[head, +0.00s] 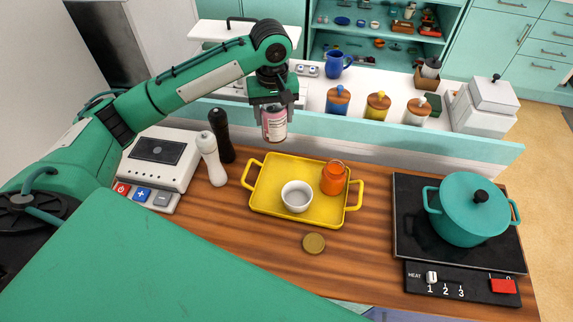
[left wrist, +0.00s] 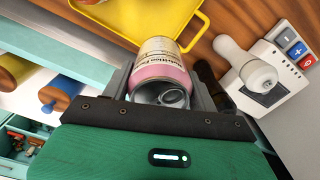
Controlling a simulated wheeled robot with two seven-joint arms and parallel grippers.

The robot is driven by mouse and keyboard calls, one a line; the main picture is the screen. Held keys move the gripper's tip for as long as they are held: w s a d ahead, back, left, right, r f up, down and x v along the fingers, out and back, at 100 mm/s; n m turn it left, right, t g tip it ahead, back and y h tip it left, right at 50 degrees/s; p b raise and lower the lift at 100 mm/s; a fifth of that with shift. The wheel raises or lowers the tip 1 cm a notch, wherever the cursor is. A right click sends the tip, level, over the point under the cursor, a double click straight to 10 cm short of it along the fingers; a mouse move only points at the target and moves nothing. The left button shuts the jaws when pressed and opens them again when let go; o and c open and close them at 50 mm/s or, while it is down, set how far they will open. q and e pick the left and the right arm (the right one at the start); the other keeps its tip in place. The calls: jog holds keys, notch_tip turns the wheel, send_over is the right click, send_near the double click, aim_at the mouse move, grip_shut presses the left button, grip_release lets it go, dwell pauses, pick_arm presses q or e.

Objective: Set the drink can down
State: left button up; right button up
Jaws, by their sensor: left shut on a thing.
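The drink can (head: 274,125) is pink and white. My left gripper (head: 273,104) is shut on it and holds it upright, with its lower part showing below the fingers in the head view. In the left wrist view the can (left wrist: 161,68) sits between the two fingers of the left gripper (left wrist: 162,85), its top with the ring pull facing the camera. In the head view the can appears in front of the pale ledge, behind the yellow tray (head: 262,199); I cannot tell its exact height. My right gripper is not in view.
The tray holds a white bowl (head: 297,196) and an orange jar (head: 334,178). White (head: 211,160) and black (head: 222,134) mills stand left of it, beside a scale (head: 160,158). A round lid (head: 314,244) lies in front. A teal pot (head: 466,212) stands right. Wood between tray and hob is clear.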

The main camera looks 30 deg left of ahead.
pick_arm(q)
notch_tip(320, 180, down, 15)
jog(key=shift+f+p, duration=0.2)
jog(key=shift+p, duration=0.75)
jog(key=shift+f, duration=0.45)
jog(key=o, duration=1.2)
jog(key=shift+f, duration=0.1)
